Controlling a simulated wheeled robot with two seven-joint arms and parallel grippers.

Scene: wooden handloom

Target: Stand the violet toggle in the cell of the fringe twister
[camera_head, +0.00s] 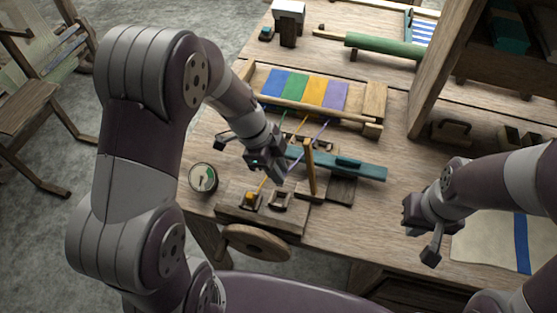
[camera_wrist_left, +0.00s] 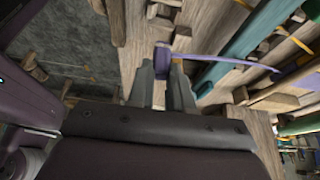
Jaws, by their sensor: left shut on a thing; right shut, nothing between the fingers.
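My left gripper (camera_head: 277,174) is shut on the violet toggle (camera_wrist_left: 162,58), which shows between the fingertips in the left wrist view. A violet thread (camera_wrist_left: 225,62) runs from it to the right. In the head view the toggle is mostly hidden by the gripper. The fringe twister (camera_head: 234,212) is a wooden block at the table's front edge with a wooden wheel (camera_head: 255,242). A yellow toggle (camera_head: 249,201) stands in its left cell; the right cell (camera_head: 281,201) looks empty. The left gripper is above and behind that cell. My right gripper (camera_head: 422,232) is shut and empty.
An upright wooden post (camera_head: 309,167) stands just right of the left gripper. A teal bar (camera_head: 362,169) lies behind it. A round dial (camera_head: 202,178) is at left. The loom with coloured bands (camera_head: 305,90) is behind. A cloth (camera_head: 490,240) lies at right.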

